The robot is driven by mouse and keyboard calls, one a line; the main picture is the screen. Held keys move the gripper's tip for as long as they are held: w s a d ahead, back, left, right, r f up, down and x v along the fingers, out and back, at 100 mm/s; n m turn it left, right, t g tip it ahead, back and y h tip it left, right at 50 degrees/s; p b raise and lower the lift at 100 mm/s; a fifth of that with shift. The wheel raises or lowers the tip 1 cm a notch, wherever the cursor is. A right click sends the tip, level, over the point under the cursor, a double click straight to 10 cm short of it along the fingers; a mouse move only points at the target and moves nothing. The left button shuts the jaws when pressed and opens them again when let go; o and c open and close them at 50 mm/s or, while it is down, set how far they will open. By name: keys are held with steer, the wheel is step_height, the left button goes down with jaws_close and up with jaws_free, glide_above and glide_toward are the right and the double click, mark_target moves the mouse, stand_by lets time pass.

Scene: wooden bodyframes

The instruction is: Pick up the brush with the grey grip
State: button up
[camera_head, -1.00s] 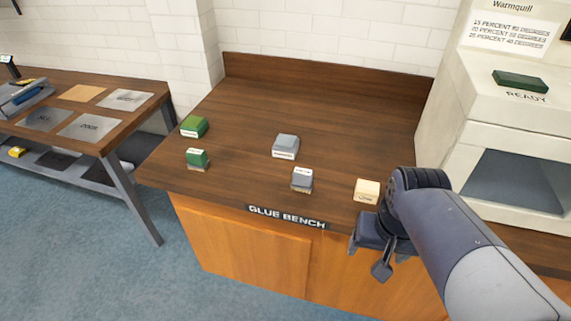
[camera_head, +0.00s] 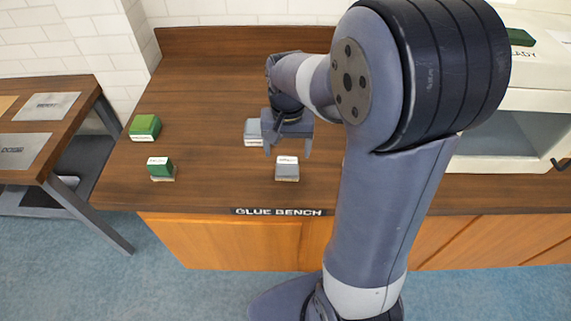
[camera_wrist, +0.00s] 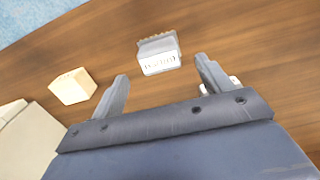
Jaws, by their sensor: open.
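My gripper (camera_head: 287,154) is open and empty, above and slightly behind the brush in the head view. In the wrist view its two fingers (camera_wrist: 161,68) are spread wide, with nothing between them. A green-gripped brush (camera_head: 160,168) stands to the left.
A grey block (camera_head: 253,130) sits behind, partly hidden by my gripper. A green block (camera_head: 145,126) is at the bench's left. A cream block (camera_wrist: 73,86) shows in the wrist view; my arm hides it in the head view. A white machine (camera_head: 510,130) stands right.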

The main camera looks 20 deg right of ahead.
mark_target(287, 160)
steer(key=shift+s+f+p, duration=0.1)
steer(key=shift+f+p, duration=0.3)
steer(key=shift+f, duration=2.3)
steer(key=shift+c, duration=0.3)
steer(key=c, duration=1)
steer(key=shift+r, duration=0.15)
step_height(287, 160, up, 10)
steer(key=shift+f, duration=0.1)
